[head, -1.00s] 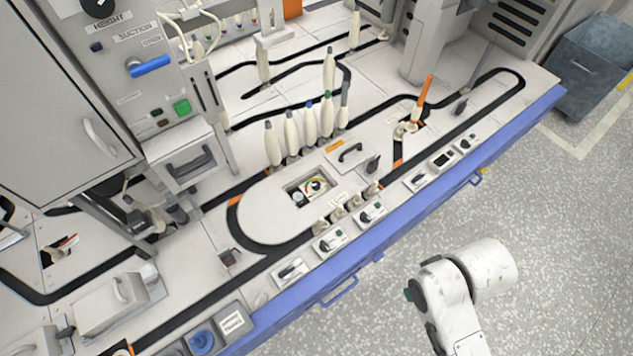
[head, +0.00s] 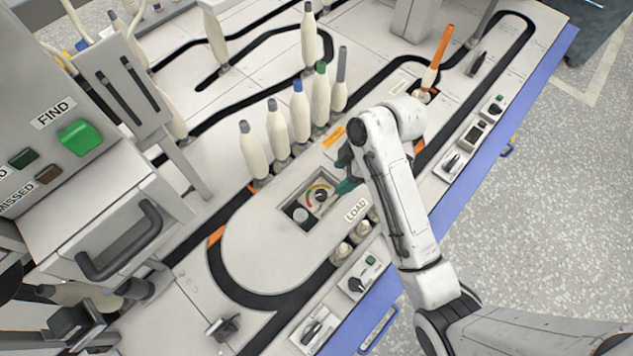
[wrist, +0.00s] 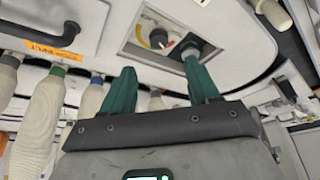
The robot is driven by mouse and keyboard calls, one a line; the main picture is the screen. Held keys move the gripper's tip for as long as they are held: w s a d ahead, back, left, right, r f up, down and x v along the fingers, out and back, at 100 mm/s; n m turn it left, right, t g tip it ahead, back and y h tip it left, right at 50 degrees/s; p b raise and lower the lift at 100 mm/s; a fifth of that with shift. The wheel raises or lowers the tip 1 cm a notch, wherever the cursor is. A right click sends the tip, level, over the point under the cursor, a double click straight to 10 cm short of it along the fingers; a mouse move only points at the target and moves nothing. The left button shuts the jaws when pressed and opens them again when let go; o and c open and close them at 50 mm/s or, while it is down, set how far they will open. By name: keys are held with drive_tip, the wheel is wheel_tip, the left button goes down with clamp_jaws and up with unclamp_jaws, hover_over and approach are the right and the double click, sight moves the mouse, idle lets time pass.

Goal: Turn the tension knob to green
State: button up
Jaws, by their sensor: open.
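The tension knob (head: 321,195) is a small black knob in a recessed panel (head: 296,196) on the white deck. A coloured arc with red, yellow and green runs around it. It also shows in the wrist view (wrist: 158,38). Its pointer is too small to read. My gripper (head: 345,184) has teal fingers and is beside the recess, to the right of the knob in the head view. In the wrist view my gripper (wrist: 158,64) has its fingers apart with nothing held. One fingertip overlaps the panel edge by a dark round part. I cannot tell whether anything touches.
Several cream bobbins with coloured tips (head: 300,118) stand behind the recess. A black track (head: 225,280) curves around the deck. A cabinet with a green button (head: 77,137) stands at left.

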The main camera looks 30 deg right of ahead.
sight(322, 194)
drive_tip(key=b+x, duration=0.6)
drive_tip(key=x, duration=0.4)
drive_tip(key=shift+w+a+f, duration=0.15)
drive_tip(key=shift+a+f, duration=0.05)
drive_tip(key=shift+f, duration=0.1)
drive_tip(key=shift+c, duration=0.3)
drive_tip(key=c, duration=1)
drive_tip(key=shift+o, duration=0.2)
